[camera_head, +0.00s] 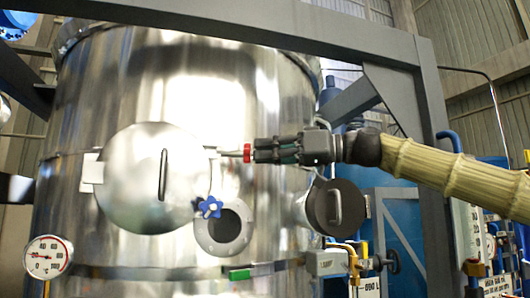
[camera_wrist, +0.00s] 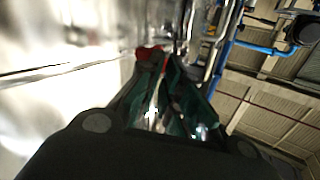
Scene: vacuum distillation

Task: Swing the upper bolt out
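The upper bolt (camera_head: 231,153) is a short, roughly horizontal metal rod with a red knob (camera_head: 247,153), at the right edge of the round steel door (camera_head: 140,190) on the tank. My gripper (camera_head: 254,152) reaches in from the right, its dark green fingers at the red knob. In the wrist view the fingers (camera_wrist: 155,62) narrow toward the red knob (camera_wrist: 150,50) and appear shut on it; the exact contact is partly hidden. The rod is hidden in the wrist view.
A blue star knob (camera_head: 208,207) and a round port (camera_head: 224,228) lie below the door's right edge. A dark open cover (camera_head: 337,207) with a handle stands below my arm. A grey steel frame (camera_head: 425,100) rises behind. A dial gauge (camera_head: 48,257) is at lower left.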

